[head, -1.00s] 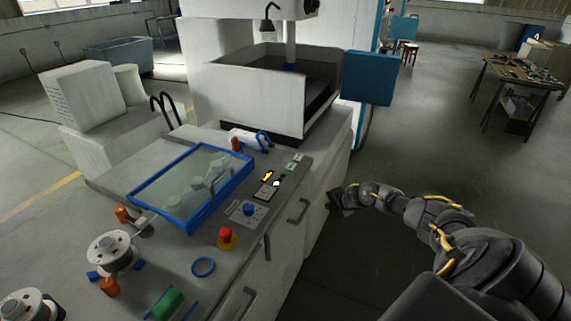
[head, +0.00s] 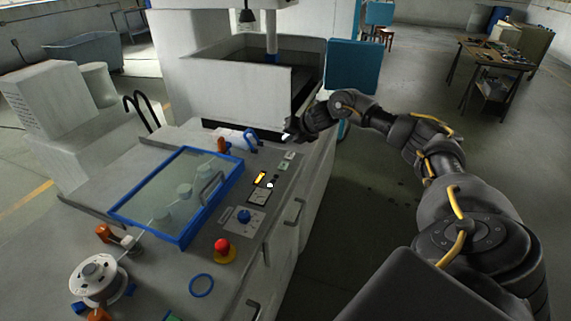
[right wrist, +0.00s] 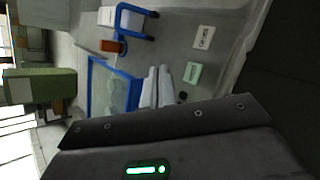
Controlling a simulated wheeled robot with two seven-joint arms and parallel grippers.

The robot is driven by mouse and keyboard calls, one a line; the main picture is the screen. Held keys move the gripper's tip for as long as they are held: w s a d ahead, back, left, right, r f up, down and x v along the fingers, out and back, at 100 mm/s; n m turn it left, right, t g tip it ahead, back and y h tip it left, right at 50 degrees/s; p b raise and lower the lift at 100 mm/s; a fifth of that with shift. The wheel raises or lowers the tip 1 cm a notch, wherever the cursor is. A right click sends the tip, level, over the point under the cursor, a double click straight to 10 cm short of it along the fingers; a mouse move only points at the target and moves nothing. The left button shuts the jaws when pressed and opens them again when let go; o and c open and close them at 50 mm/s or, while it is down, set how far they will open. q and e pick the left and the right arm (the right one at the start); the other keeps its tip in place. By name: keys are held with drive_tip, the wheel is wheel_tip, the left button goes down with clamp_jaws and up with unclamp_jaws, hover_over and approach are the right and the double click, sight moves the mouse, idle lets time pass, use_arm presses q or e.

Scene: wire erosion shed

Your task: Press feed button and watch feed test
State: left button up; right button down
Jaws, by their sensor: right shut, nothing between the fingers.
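The control panel is on the grey worktop of the machine. It carries a small display with a yellow mark (head: 260,177), a white round button (head: 270,185), a pale green label (head: 285,166) and a blue knob (head: 244,215). I cannot tell which control is the feed button. My right gripper (head: 291,135) is above the far end of the panel, apart from it. In the right wrist view its pale fingers (right wrist: 157,72) are shut and empty, with the green label (right wrist: 192,72) and a black button (right wrist: 183,96) beside them. My left gripper is not in view.
A blue-framed clear cover (head: 180,243) lies left of the panel. A red mushroom button (head: 222,246) on a yellow base and a blue ring (head: 201,285) are nearer. A white tank (head: 240,85) rises behind.

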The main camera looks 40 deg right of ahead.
drive_tip(key=w+a, duration=0.1)
drive_tip(key=b, duration=0.6)
hover_over(285, 166)
wheel_tip(285, 166, down, 8)
drive_tip(key=shift+a+r, duration=0.1)
drive_tip(key=shift+f+b, duration=0.6)
drive_tip(key=shift+f, duration=0.05)
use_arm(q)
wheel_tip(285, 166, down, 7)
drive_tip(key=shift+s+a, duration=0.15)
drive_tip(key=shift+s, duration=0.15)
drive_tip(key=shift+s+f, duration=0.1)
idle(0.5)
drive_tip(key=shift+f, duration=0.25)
use_arm(e)
drive_tip(key=shift+s+f, duration=0.15)
drive_tip(key=shift+f, duration=0.2)
